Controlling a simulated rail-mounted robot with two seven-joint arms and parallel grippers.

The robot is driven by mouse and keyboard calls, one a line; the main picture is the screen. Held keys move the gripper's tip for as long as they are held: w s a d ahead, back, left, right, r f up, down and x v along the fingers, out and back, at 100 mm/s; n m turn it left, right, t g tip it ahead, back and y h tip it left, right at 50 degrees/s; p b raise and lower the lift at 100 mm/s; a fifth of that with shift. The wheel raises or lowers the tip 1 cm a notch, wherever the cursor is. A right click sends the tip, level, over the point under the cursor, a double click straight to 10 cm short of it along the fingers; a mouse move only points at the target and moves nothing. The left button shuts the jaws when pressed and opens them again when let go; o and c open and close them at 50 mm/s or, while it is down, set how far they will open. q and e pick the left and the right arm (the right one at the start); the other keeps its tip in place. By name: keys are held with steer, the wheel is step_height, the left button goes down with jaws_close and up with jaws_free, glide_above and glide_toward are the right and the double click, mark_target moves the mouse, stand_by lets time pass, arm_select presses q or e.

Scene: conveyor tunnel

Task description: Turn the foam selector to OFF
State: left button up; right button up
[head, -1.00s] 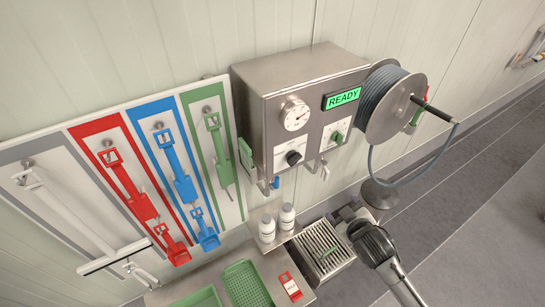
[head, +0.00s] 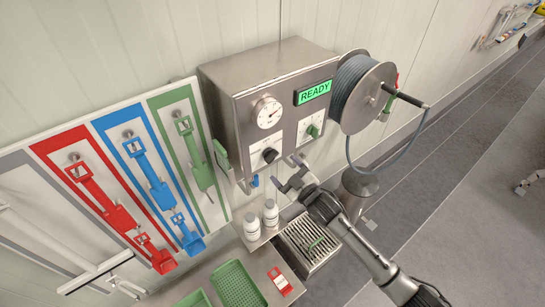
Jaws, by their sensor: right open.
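The steel wall box (head: 232,118) carries two rotary knobs on white plates. One is a black knob (head: 270,155) at lower left, the other a green knob (head: 312,130) to its right. Their lettering is too small to read, so I cannot tell which is the foam selector or where it points. My right gripper (head: 289,174) is open and empty. It appears just below the box's front edge, below and right of the black knob and apart from both knobs. My left gripper is not in view.
A round gauge (head: 267,112) and a green READY display (head: 313,92) sit above the knobs. A hose reel (head: 377,98) is at the right. White bottles (head: 270,213) and a drain grate (head: 318,258) are below. Coloured tools hang on the board (head: 222,203) at left.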

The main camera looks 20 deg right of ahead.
mark_target(274, 159)
steer(key=shift+x, duration=3.45)
steer(key=c, duration=0.9)
steer(key=shift+n, duration=0.3)
steer(key=n, duration=0.5)
steer(key=shift+n+p, duration=0.3)
steer(key=shift+p, duration=0.1)
steer(key=n, duration=0.5)
steer(key=shift+n, duration=0.4)
steer(key=shift+c, duration=0.2)
